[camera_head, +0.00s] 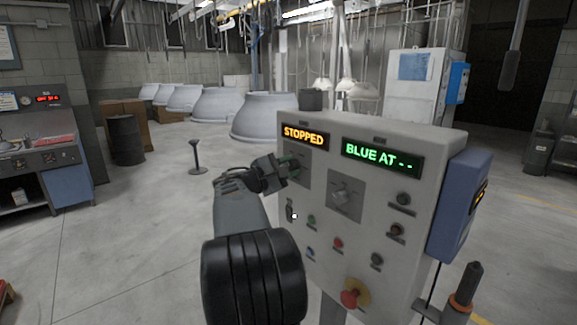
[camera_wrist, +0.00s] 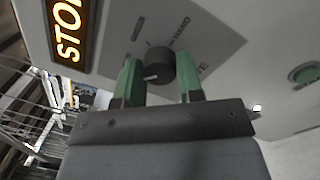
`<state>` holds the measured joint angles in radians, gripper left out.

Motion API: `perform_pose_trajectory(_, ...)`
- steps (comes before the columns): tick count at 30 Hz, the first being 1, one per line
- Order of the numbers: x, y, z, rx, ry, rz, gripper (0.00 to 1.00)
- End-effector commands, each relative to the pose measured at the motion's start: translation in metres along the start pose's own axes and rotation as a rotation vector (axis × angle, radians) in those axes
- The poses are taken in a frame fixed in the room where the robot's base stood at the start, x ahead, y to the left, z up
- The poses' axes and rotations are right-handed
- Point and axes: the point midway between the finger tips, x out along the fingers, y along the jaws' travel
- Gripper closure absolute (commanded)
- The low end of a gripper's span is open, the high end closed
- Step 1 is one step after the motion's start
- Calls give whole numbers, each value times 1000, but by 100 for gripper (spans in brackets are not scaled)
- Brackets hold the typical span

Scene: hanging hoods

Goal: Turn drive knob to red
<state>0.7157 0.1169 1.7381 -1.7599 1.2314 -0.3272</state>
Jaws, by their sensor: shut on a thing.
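A grey control panel (camera_head: 330,165) faces me. On its upper left, below an orange "STOPPED" display (camera_head: 304,135), is a dark round knob (camera_wrist: 157,66) on a grey plate. My gripper (camera_head: 287,167) reaches this knob. In the wrist view its green fingers (camera_wrist: 160,82) stand on either side of the knob, shut on it. A second knob (camera_head: 343,196) sits on a plate to the right, below a green "BLUE AT --" display (camera_head: 381,157). I cannot tell which knob is labelled drive.
Lower on the panel are several small buttons, one red (camera_head: 338,243), and a red mushroom button (camera_head: 353,293) on yellow. A blue box (camera_head: 462,205) is fixed to the panel's right side. Large grey hoods (camera_head: 262,117) stand behind.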

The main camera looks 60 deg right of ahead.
Motion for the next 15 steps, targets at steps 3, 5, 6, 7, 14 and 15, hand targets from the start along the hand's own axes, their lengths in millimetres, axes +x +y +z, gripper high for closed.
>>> perform_pose_trajectory(3,0,1,2,-112,7,6,89)
perform_pose_trajectory(5,0,2,2,-169,10,9,89)
perform_pose_trajectory(6,0,2,2,-207,12,11,89)
perform_pose_trajectory(7,0,2,2,-235,13,13,89)
perform_pose_trajectory(14,0,2,2,-434,23,23,89)
perform_pose_trajectory(15,0,1,2,-463,25,25,89)
